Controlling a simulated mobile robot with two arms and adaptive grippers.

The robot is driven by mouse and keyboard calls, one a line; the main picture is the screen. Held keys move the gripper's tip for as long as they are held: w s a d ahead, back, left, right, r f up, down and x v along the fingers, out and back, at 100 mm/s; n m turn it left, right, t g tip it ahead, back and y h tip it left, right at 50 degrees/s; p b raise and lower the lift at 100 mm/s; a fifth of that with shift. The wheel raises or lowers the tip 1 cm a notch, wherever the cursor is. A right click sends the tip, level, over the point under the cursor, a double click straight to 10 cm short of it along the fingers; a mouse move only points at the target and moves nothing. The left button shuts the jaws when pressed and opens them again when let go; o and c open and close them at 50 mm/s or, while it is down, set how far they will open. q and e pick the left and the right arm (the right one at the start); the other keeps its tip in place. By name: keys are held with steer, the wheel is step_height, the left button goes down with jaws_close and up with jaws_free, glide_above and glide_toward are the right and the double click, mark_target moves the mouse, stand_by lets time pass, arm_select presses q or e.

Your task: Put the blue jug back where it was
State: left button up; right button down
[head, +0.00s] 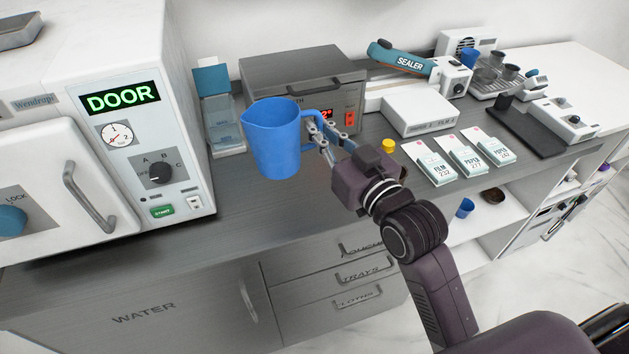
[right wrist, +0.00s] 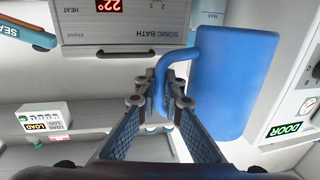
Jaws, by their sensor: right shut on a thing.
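The blue jug (head: 272,142) is upright in the head view, over the grey counter in front of the sonic bath. My right gripper (head: 322,137) is shut on the jug's handle from the right side. In the right wrist view the jug (right wrist: 222,82) fills the upper right, and its handle runs down between the fingers of my right gripper (right wrist: 160,100). The jug looks held above the counter, though its base's exact height is hard to tell. My left gripper is not in view.
The sonic bath (head: 305,75) stands behind the jug. A white autoclave (head: 180,110) with a DOOR display is at left, a clear container (head: 217,110) beside it. The sealer (head: 405,60), a yellow cap (head: 388,146) and pouch boxes (head: 432,165) are at right. The counter's front (head: 235,210) is clear.

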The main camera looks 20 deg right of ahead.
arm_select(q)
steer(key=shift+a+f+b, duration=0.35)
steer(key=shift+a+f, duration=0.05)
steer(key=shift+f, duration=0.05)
arm_select(e)
steer(key=shift+f, duration=6)
steer(key=shift+s+a+f, duration=0.1)
steer(key=c, duration=2.1)
jaws_free()
steer(key=shift+f, duration=0.1)
steer(key=shift+s, duration=0.1)
arm_select(q)
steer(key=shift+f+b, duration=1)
steer(key=shift+b, duration=0.05)
arm_select(e)
steer(key=shift+v, duration=5.9)
